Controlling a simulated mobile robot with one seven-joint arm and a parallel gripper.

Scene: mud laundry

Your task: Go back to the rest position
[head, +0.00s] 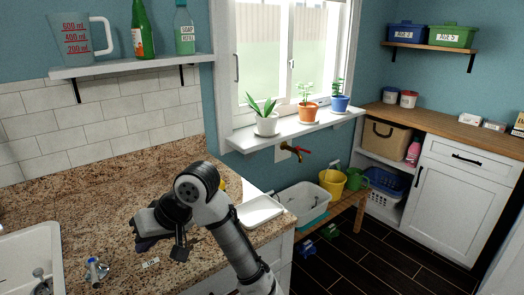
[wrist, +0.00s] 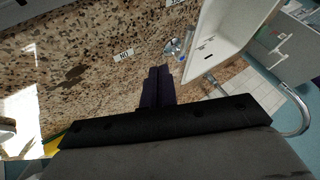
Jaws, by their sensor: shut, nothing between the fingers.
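My gripper (head: 181,250) is over the speckled granite counter (head: 105,215) in the head view, in front of my bent arm. In the wrist view, the dark fingers of my gripper (wrist: 158,86) are together over the granite, with nothing held between them. A small white label (head: 150,262) lies on the counter near the gripper in the head view. It also shows in the wrist view (wrist: 123,54).
A white tray (head: 262,212) lies right of my arm. A shelf (head: 130,66) with a jug and bottles hangs above. Potted plants stand on the windowsill (head: 290,130).

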